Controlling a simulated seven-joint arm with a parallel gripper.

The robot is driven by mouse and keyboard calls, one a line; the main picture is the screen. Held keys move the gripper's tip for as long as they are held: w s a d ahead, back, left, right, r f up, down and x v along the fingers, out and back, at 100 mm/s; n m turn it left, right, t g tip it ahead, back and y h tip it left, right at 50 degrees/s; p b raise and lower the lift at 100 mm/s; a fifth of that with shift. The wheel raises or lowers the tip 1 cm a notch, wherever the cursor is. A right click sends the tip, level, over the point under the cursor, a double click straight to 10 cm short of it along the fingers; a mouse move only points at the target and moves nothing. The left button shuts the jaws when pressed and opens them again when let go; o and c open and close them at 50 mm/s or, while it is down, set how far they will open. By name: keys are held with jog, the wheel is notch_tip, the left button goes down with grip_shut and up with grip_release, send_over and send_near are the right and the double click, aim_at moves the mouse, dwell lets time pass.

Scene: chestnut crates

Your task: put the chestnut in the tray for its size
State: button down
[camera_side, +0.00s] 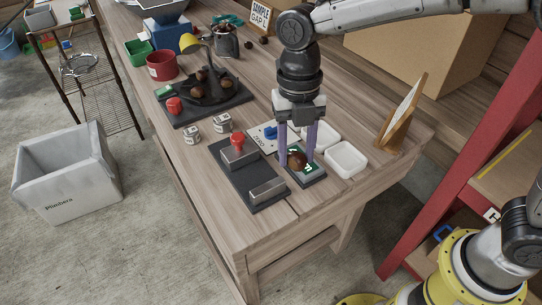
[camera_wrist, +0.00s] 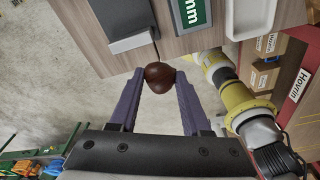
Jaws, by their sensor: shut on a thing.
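My gripper (camera_side: 297,162) is shut on a brown chestnut (camera_side: 298,158), held between the tips of its two purple fingers. The wrist view also shows the chestnut (camera_wrist: 159,80) between the fingertips. In the side view it appears in front of a green display (camera_side: 309,169) on a dark base; its height above that is hard to judge. White trays stand just right of the gripper: a near one (camera_side: 346,159) and one behind it (camera_side: 322,134), partly hidden by the gripper. One tray also shows at the wrist view's top (camera_wrist: 240,20). Any size marks are unreadable.
A dark measuring base (camera_side: 262,202) with grey blocks and a red knob (camera_side: 237,142) lies left of the gripper. A framed card (camera_side: 401,115) stands right of the trays. A black mat (camera_side: 187,117) with more chestnuts, cups and two small weights (camera_side: 192,134) lie farther back.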

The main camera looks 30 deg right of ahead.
jog(key=s+d+r, duration=0.3)
jog(key=s, duration=0.2)
jog(key=w+d+m+t, duration=0.1)
jog(key=w+d+m, duration=1)
jog(key=d+m, duration=0.65)
jog(key=w+a+f+m, duration=0.1)
jog(key=w+f, duration=0.2)
jog(key=w, duration=0.1)
jog(key=w+a+f, duration=0.1)
jog(key=w+f, duration=0.2)
jog(key=w, duration=0.2)
jog(key=w+a+f+m, duration=0.1)
jog(key=w+f, duration=0.3)
jog(key=shift+w+a+m+y, duration=0.3)
jog(key=shift+m+y, duration=0.05)
jog(key=shift+y, duration=0.05)
jog(key=shift+w+f, duration=0.1)
jog(key=shift+f, duration=0.05)
jog(key=shift+w+f, duration=0.1)
jog(key=shift+f, duration=1.55)
